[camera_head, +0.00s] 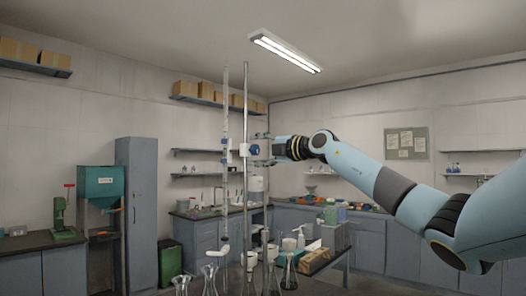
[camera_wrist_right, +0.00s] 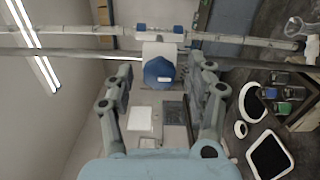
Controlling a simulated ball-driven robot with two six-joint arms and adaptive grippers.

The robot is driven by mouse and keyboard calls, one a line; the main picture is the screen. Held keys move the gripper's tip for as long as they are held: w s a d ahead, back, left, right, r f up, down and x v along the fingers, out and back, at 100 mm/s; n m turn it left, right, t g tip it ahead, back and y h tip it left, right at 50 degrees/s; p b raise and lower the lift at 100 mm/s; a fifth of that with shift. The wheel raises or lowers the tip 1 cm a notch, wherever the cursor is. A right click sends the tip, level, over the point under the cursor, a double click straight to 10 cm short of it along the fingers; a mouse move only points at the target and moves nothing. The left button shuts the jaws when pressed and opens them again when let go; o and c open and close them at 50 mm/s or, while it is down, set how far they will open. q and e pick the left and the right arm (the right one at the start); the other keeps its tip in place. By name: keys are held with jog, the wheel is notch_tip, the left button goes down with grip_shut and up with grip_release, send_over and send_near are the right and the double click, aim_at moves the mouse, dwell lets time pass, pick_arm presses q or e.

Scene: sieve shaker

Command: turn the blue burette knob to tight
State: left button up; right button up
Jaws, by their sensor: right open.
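The blue burette knob (camera_wrist_right: 158,71) shows in the right wrist view at the centre, on a white clamp holder (camera_wrist_right: 160,48) against the metal rod. In the head view the knob (camera_head: 254,149) sits on the rod (camera_head: 245,190), right of the thin glass burette (camera_head: 226,165). My right gripper (camera_wrist_right: 163,85) is open, with one finger on each side of the knob and a gap showing beside it. In the head view the right gripper (camera_head: 265,149) comes to the knob from the right. I cannot tell whether either finger touches it. My left gripper is not in view.
Several glass flasks (camera_head: 209,277) stand below on the near bench. A grey cabinet (camera_head: 140,205) and a green hopper (camera_head: 100,182) stand at left. Open air surrounds the rod at knob height.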

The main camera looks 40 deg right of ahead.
jog(key=s, duration=0.7)
jog(key=shift+d, duration=0.25)
jog(key=shift+s, duration=0.1)
dwell(0.4)
